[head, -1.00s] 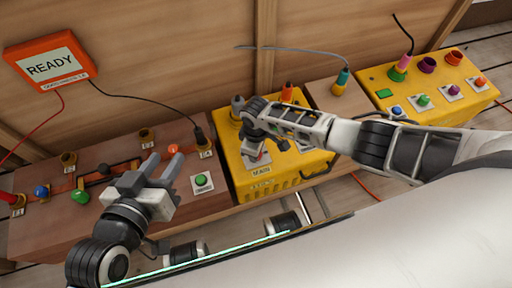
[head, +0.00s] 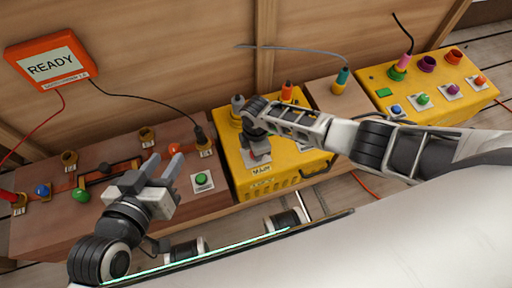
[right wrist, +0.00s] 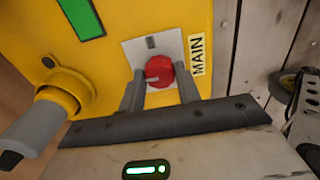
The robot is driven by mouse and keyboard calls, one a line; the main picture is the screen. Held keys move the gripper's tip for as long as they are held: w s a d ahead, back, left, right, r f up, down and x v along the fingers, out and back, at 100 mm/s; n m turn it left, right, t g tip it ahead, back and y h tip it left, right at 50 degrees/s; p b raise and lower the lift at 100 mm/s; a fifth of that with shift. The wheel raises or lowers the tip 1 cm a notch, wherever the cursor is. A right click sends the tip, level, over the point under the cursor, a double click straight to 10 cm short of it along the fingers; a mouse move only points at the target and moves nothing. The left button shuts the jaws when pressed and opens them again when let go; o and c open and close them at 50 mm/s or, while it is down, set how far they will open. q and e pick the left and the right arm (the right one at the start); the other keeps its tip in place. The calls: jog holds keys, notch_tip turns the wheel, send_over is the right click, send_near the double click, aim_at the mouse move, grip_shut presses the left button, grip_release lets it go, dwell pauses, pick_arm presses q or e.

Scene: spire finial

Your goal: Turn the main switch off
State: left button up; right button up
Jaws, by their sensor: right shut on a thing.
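The main switch is a red knob (right wrist: 159,71) on a white plate (right wrist: 140,52), with a MAIN label (right wrist: 197,55) beside it, in the right wrist view. It sits on the yellow box (head: 300,178) in the middle of the head view, where my right arm mostly covers it. My right gripper (right wrist: 160,88) has its two fingers on either side of the red knob and is shut on it. My left gripper (head: 165,164) is open and empty above the brown panel, its fingers apart.
The brown panel (head: 60,215) at left carries a green button (head: 202,179), coloured knobs and sockets. An orange READY box (head: 52,62) is at upper left. Another yellow box (head: 440,105) with several buttons is at right. Grey plugs and cables stand close to the right gripper.

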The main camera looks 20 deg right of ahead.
pick_arm(q)
jog(key=shift+r, duration=0.2)
dwell(0.3)
pick_arm(e)
jog(key=o, duration=1)
jog(key=shift+r, duration=0.1)
jog(key=shift+r+p, duration=0.35)
jog(key=shift+r, duration=0.05)
notch_tip(320, 180, up, 7)
jog(key=p, duration=0.4)
jog(key=shift+r, duration=0.15)
pick_arm(q)
jog(key=a+p, duration=0.1)
jog(key=s+a+r+g+y+p, duration=0.1)
jog(key=shift+a+r+n+y+p, duration=0.25)
jog(key=shift+r+n+y+p, duration=0.05)
jog(key=shift+p, duration=0.1)
pick_arm(e)
notch_tip(320, 180, up, 8)
jog(key=shift+f, duration=0.15)
